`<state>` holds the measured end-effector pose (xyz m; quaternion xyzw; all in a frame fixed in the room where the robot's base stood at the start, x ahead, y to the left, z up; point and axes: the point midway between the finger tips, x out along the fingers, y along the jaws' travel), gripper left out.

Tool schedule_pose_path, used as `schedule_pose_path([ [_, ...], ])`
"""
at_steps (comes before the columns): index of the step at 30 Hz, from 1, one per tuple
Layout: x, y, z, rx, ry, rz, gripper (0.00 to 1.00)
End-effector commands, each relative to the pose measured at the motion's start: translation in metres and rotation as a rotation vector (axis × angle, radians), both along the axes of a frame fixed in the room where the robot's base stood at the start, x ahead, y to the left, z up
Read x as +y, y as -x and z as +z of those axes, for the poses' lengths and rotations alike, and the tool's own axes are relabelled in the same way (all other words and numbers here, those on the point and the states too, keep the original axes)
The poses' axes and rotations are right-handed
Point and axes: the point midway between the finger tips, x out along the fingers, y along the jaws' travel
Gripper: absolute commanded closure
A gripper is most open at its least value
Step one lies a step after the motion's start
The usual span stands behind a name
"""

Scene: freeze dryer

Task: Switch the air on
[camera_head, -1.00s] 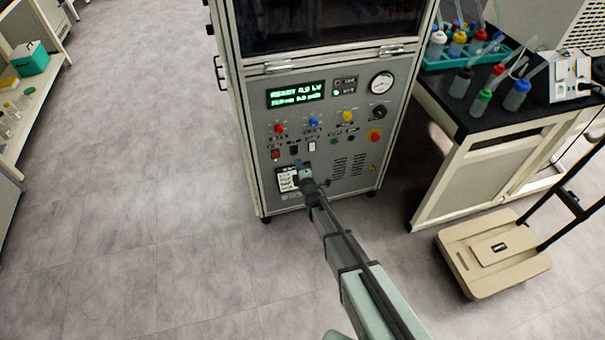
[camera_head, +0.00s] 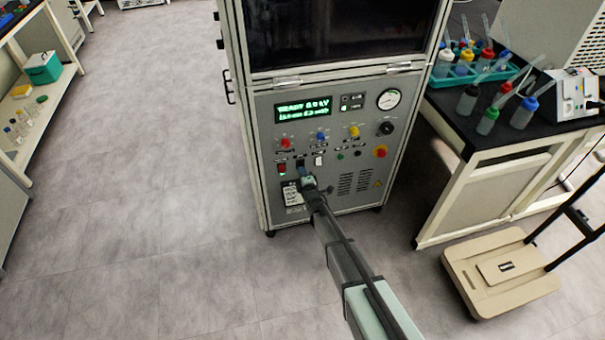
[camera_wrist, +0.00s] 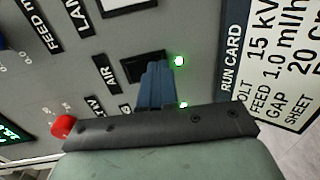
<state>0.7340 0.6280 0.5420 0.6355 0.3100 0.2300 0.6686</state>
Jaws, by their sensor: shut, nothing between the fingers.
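The grey machine's front panel (camera_head: 345,130) carries a row of switches. The black switch (camera_wrist: 133,66) beside the AIR label (camera_wrist: 104,77) shows in the wrist view, with a lit green lamp (camera_wrist: 179,61) beside it. My gripper (camera_wrist: 156,70) is shut and empty. Its blue fingertips overlap the switch's edge and hide part of it; I cannot tell whether they touch. In the head view my gripper (camera_head: 301,171) is at the panel just below this switch, between a red switch (camera_head: 282,168) on the left and a white one (camera_head: 319,160) on the right.
A white run card (camera_wrist: 285,60) is beside the fingers. A red knob (camera_wrist: 63,126) and a lit display (camera_head: 304,109) are on the panel. A bench (camera_head: 500,150) with bottles stands to the right, with a beige trolley (camera_head: 500,270) before it. The left floor is clear.

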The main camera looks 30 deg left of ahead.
Motion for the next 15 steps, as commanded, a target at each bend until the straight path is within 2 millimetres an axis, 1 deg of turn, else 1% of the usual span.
schedule_pose_path([
  [5, -0.006, 0.007, -0.001, 0.0, 0.0, 0.0, 1.0],
  [8, -0.017, 0.017, -0.002, 0.001, 0.001, 0.0, 1.0],
  [15, -0.05, 0.05, -0.007, 0.001, 0.002, -0.001, 1.0],
])
